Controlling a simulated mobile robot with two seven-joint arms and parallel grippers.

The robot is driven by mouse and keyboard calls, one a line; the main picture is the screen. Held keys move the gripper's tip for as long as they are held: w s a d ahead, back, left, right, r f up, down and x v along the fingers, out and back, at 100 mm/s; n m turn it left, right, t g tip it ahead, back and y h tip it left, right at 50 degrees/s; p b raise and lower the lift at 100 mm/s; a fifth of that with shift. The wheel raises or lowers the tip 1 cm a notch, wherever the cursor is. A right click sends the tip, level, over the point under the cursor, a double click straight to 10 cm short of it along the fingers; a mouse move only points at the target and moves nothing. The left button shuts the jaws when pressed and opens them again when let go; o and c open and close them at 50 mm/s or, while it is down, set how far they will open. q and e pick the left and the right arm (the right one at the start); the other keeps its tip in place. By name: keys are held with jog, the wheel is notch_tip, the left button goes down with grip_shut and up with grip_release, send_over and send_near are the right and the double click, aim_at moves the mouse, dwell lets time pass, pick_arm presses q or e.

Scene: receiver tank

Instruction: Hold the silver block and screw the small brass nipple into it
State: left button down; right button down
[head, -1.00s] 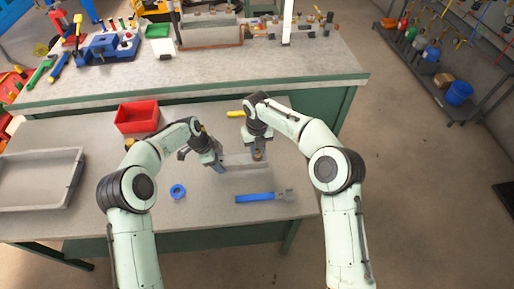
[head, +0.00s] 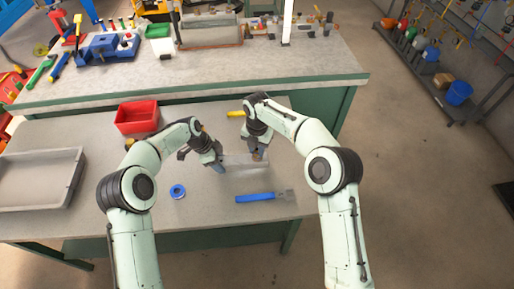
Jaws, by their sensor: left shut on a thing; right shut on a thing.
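The silver block (head: 243,168) lies flat on the grey table in the middle of the head view. My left gripper (head: 219,166) is shut on the left end of the block. My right gripper (head: 258,155) points down over the right part of the block and is shut on the small brass nipple (head: 258,157). The nipple is mostly hidden by the fingers. I cannot tell how deep it sits in the block.
A blue-handled wrench (head: 256,197) and a blue ring-shaped roll (head: 178,191) lie in front of the block. A red bin (head: 137,116) stands behind left, and a grey tray (head: 71,180) at far left. A yellow-handled tool (head: 236,114) lies behind.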

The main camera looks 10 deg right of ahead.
jog(key=m, duration=1.2)
jog(key=shift+f, duration=0.1)
jog(key=c, duration=0.9)
grip_release()
jog(key=shift+m, duration=0.3)
jog(key=shift+o, duration=0.2)
notch_tip(320, 180, up, 7)
jog(key=shift+r, duration=0.1)
pick_arm(q)
jog(key=shift+c, duration=1.6)
grip_release()
